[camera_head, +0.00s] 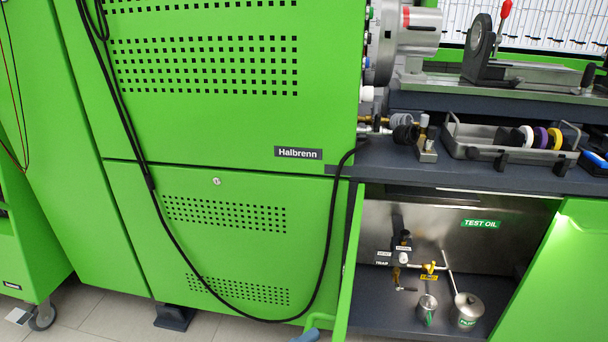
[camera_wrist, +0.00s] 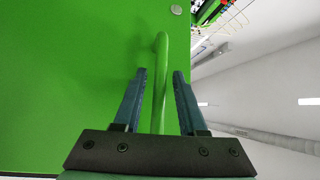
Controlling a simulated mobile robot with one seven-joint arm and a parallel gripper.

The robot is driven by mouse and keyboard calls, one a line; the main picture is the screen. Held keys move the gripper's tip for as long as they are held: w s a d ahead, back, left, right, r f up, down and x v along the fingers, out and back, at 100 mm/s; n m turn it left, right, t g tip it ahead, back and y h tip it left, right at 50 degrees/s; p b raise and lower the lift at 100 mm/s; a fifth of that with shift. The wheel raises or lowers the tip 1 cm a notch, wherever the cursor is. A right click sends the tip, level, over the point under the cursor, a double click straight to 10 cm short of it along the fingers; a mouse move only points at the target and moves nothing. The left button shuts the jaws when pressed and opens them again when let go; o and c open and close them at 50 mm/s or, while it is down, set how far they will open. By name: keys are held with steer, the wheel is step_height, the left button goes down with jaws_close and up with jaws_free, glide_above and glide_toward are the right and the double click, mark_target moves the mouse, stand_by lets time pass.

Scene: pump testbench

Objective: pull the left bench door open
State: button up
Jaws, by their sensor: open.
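The left bench door (camera_head: 349,265) is green and stands swung outward, seen nearly edge-on in the head view, with the cabinet behind it exposed. Its green handle (camera_head: 319,321) shows at the lower edge of that view. In the wrist view the door (camera_wrist: 70,80) fills the left side, and its bar handle (camera_wrist: 160,90) runs between my fingers. My gripper (camera_wrist: 160,71) is open, with a blue finger on each side of the handle and visible gaps. In the head view only a bit of my gripper (camera_head: 304,336) shows at the bottom edge.
A green machine housing (camera_head: 220,225) with a hanging black cable stands left of the door.

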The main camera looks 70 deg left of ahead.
steer(key=shift+s, duration=0.1)
steer(key=p+v, duration=0.1)
steer(key=v, duration=1.1)
steer(key=shift+s+d, duration=0.15)
steer(key=shift+s, duration=0.25)
